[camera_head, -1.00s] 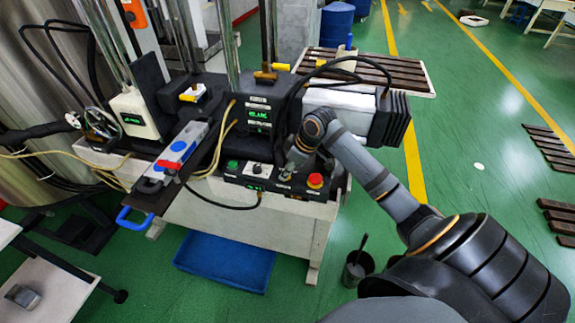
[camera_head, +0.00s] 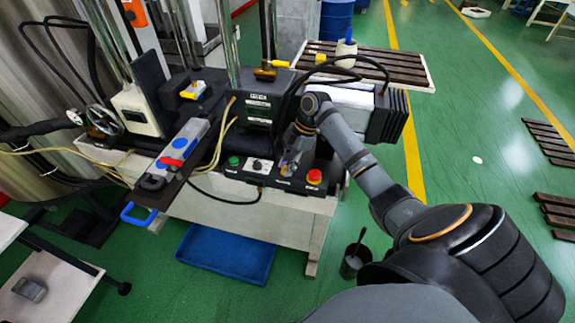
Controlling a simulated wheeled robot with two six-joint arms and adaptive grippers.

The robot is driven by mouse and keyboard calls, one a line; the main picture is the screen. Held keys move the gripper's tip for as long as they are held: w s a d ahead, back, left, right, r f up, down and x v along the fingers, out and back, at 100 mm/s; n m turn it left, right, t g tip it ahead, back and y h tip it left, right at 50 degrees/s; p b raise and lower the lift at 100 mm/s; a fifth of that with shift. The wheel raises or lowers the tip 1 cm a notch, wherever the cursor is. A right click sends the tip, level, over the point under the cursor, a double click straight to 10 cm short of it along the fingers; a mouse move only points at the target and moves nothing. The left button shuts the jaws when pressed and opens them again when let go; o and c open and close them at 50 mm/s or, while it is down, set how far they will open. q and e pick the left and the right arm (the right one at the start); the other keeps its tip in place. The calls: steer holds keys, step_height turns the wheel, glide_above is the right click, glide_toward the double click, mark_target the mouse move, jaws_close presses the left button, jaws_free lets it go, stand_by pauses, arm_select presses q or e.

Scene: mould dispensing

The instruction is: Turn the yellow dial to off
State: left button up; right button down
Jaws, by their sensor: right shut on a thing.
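My right gripper (camera_head: 289,166) is down at the black control panel (camera_head: 225,171) on the machine's front. It is shut at the spot between the black knob (camera_head: 257,166) on its white plate and the red button (camera_head: 314,177). A small yellowish patch shows at its fingertips. The yellow dial is mostly or wholly hidden by the gripper, so I cannot read its position. The green button (camera_head: 234,160) is at the panel's left. The screen (camera_head: 258,109) above the panel is dark. My left gripper is not in view.
A black cable loops close behind my right arm. A long mould piece (camera_head: 187,137) with blue discs and a red part lies left of the panel. A blue tray (camera_head: 227,255) and a dark pot (camera_head: 352,264) stand on the floor. The green floor at right is mostly clear.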

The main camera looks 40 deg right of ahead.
steer(key=shift+n, duration=0.6)
steer(key=c, duration=1)
jaws_free()
steer(key=shift+c, duration=0.2)
